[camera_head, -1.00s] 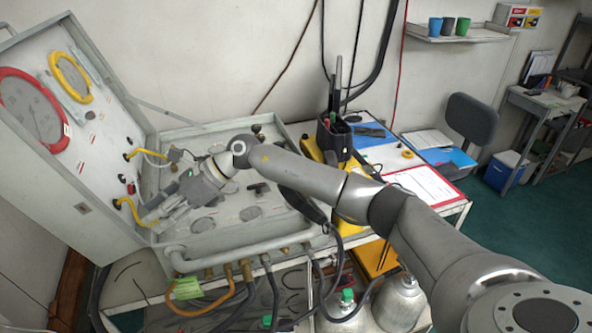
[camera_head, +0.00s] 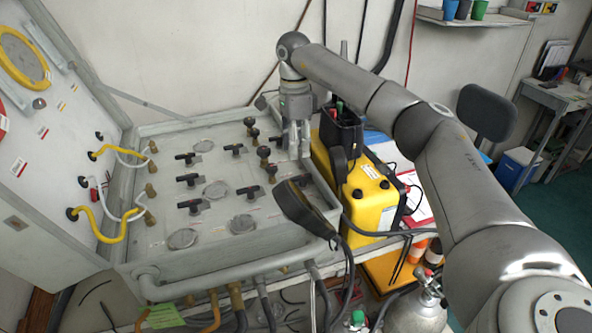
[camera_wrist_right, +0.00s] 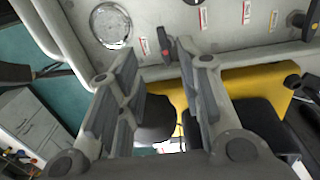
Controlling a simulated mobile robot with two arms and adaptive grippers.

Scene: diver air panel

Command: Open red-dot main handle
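The air panel's grey face (camera_head: 215,165) lies in an open case and carries several black handles, among them one at front right (camera_head: 248,191). In the right wrist view, a small dark handle with a red dot (camera_wrist_right: 164,44) stands near the panel edge. It appears between the tips of my right gripper (camera_wrist_right: 157,56), whose fingers are spread and empty. Whether they touch it I cannot tell. In the head view, my right gripper (camera_head: 294,140) points down at the panel's back right edge, and the red-dot handle cannot be made out there. My left gripper is not in view.
A yellow case (camera_head: 368,200) and a black tool holder (camera_head: 341,130) stand close right of the panel. A black handset-like object (camera_head: 303,207) lies over its front right part. Yellow hoses (camera_head: 103,222) run along the left. The face's middle is clear of my arm.

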